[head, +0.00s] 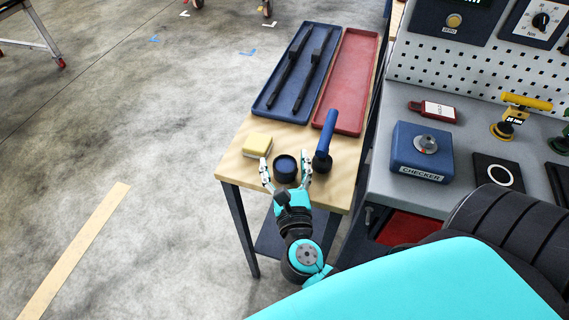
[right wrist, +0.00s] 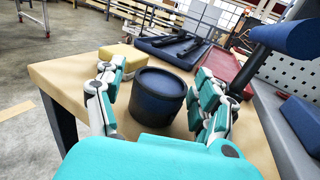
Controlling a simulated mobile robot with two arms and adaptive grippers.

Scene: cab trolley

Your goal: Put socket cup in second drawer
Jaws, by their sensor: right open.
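The socket cup, a dark blue round cup (head: 285,170), stands upright near the front edge of a small wooden-topped table (head: 233,163). My right gripper (head: 285,158) is open, with one finger on each side of the cup. In the right wrist view the cup (right wrist: 158,98) stands between the spread fingers, with gaps visible on both sides. My left gripper is not in view. I cannot make out a second drawer in either view.
A yellow sponge-like block (head: 257,144) lies left of the cup. A blue-handled tool (head: 326,138) stands close on the right. Blue (head: 271,99) and red (head: 354,85) trays lie behind. A grey bench (head: 385,188) with a blue checker box (head: 421,152) is at right.

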